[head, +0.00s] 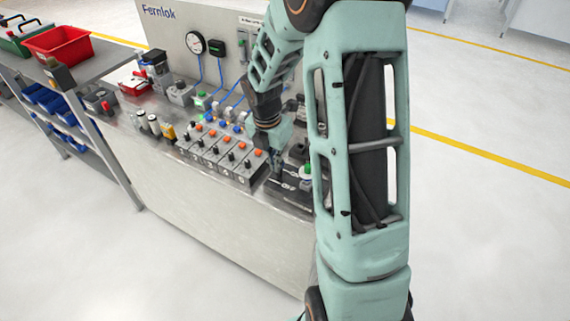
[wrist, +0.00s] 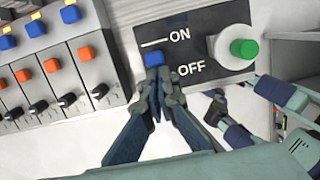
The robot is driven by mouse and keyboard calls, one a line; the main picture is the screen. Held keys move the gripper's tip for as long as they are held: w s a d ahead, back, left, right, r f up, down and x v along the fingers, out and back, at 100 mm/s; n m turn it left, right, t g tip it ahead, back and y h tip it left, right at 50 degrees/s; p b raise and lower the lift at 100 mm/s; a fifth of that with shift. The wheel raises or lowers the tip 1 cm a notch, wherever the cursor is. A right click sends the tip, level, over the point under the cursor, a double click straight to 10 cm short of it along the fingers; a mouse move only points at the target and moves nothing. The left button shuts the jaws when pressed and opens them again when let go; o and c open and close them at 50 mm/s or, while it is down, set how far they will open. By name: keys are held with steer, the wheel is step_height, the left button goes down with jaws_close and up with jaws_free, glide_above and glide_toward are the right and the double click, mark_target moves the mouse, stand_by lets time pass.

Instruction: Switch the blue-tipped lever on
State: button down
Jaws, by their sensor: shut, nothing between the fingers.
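The blue-tipped lever (wrist: 154,58) shows in the wrist view on a dark panel (wrist: 208,28) lettered ON and OFF. Its blue tip lies just below the white line beside ON. My gripper (wrist: 160,78) is shut and empty, with its fingertips right at the lower edge of the blue tip. They hide the lower part of the lever, and I cannot tell whether they touch it. In the head view my gripper (head: 276,172) is low over the right end of the bench, and the lever is hidden there.
A green button (wrist: 243,49) stands right of the lever. A row of grey switch boxes (head: 220,153) with orange and blue buttons and black knobs is to the left. A gauge (head: 195,43) is on the back panel, and a red bin (head: 58,52) sits on the left shelf.

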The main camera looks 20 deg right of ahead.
steer(key=shift+w+d, duration=0.1)
steer(key=shift+d, duration=0.2)
steer(key=shift+a+r, duration=0.1)
steer(key=shift+a, duration=0.2)
steer(key=shift+d+r+p, duration=0.1)
steer(key=shift+r+p, duration=0.6)
steer(key=shift+p, duration=0.1)
